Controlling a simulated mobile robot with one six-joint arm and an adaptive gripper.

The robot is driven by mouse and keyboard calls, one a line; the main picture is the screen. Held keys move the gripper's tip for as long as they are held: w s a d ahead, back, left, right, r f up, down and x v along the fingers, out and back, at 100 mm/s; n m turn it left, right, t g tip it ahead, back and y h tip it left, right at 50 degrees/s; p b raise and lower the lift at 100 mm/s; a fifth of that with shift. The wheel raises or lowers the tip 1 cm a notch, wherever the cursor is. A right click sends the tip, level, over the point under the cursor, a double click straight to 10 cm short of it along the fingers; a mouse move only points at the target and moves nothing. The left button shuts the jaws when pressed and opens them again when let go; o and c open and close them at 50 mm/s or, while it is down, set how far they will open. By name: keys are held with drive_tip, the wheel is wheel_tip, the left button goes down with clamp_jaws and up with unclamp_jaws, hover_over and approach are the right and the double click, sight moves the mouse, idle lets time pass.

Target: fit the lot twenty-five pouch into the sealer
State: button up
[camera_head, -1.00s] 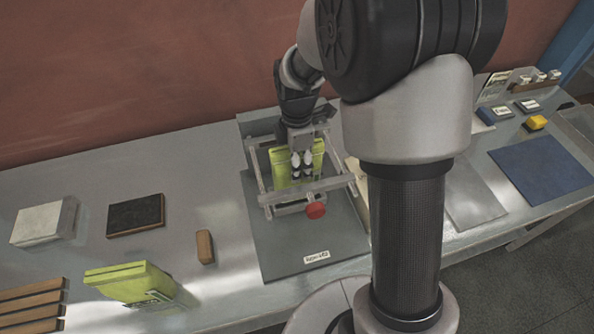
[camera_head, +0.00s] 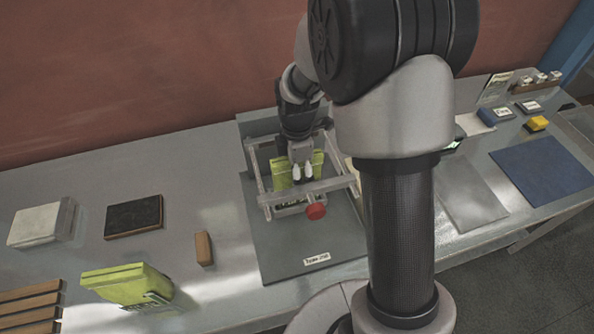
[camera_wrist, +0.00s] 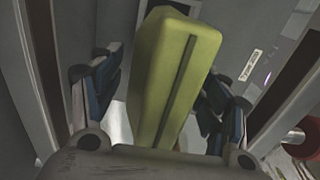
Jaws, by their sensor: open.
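A yellow-green pouch (camera_head: 281,173) stands inside the metal frame of the sealer (camera_head: 320,187), which has a red knob (camera_head: 316,211). My gripper (camera_head: 302,174) is down over this pouch, with its fingers open. In the wrist view the pouch (camera_wrist: 170,75) lies between the two spread fingers (camera_wrist: 158,100), with gaps at both sides. Its lower part is hidden by the frame and my gripper. A second yellow-green pouch (camera_head: 125,283) with a label stands at the front left of the bench. I cannot read the lot on either pouch.
The sealer's grey base plate (camera_head: 285,240) bears a small label. To its left are a brown block (camera_head: 203,248), a dark framed pad (camera_head: 133,216), a white block (camera_head: 37,224) and wooden slats (camera_head: 25,305). A blue mat (camera_head: 541,168) lies at the right.

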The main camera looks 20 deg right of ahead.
drive_tip(key=shift+r, duration=0.1)
wheel_tip(320, 180, up, 11)
drive_tip(key=p, duration=0.2)
drive_tip(key=shift+r+p, duration=0.1)
drive_tip(key=shift+p, duration=0.2)
drive_tip(key=shift+s+r, duration=0.1)
drive_tip(key=shift+r, duration=0.6)
drive_tip(key=s+r+m+t, duration=0.2)
drive_tip(key=s+r+m, duration=0.3)
drive_tip(key=s+m, duration=0.4)
drive_tip(key=s+r+m+t, duration=0.2)
drive_tip(key=s+r+m, duration=0.3)
drive_tip(key=s+m, duration=0.4)
drive_tip(key=s, duration=0.4)
drive_tip(key=shift+r+t, duration=0.25)
drive_tip(key=shift+t, duration=0.05)
drive_tip(key=shift+d, duration=0.1)
